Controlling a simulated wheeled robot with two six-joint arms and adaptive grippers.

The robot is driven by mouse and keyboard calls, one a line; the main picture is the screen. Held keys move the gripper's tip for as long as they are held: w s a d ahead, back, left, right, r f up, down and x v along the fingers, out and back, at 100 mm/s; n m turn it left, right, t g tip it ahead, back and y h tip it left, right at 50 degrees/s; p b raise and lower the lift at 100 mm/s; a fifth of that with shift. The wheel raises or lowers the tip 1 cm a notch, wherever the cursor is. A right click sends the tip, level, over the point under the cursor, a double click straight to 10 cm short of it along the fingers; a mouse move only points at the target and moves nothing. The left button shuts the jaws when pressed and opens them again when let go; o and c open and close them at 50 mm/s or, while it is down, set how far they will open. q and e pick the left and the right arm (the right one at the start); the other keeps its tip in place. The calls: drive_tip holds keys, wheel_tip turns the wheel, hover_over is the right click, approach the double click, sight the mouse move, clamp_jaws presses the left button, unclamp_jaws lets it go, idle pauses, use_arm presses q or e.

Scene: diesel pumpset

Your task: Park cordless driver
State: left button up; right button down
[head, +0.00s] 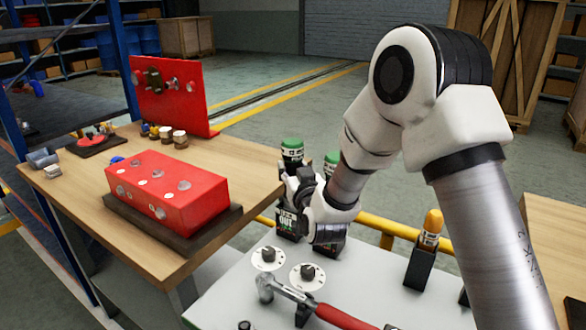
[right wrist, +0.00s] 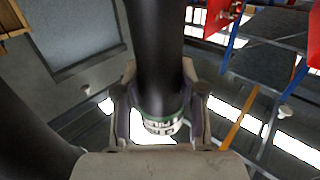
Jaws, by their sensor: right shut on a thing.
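My right gripper (head: 304,193) is at the far edge of the pale tool board, among dark upright holders. In the right wrist view its two fingers (right wrist: 160,112) are shut on a dark cylindrical body (right wrist: 156,50) with a green band and a pale lettered label. This looks like the cordless driver, but its full shape is hidden. In the head view the gripper and wrist cover most of the held thing. A green-topped item (head: 291,148) stands just behind the gripper, and a dark lettered block (head: 287,222) is below it. My left gripper is not in view.
The pale board (head: 375,285) carries two white dials (head: 268,258), a red-handled hammer (head: 340,316) and an orange-handled tool (head: 432,226) in a black holder. A wooden bench (head: 85,190) with a red block (head: 168,190) stands at left. A yellow rail (head: 385,226) runs behind the board.

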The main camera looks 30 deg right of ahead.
drive_tip(key=shift+f+b, duration=0.35)
drive_tip(key=shift+f, duration=0.1)
drive_tip(key=c, duration=0.6)
unclamp_jaws()
drive_tip(key=shift+s, duration=0.1)
drive_tip(key=v, duration=1.2)
drive_tip(key=shift+r, duration=0.15)
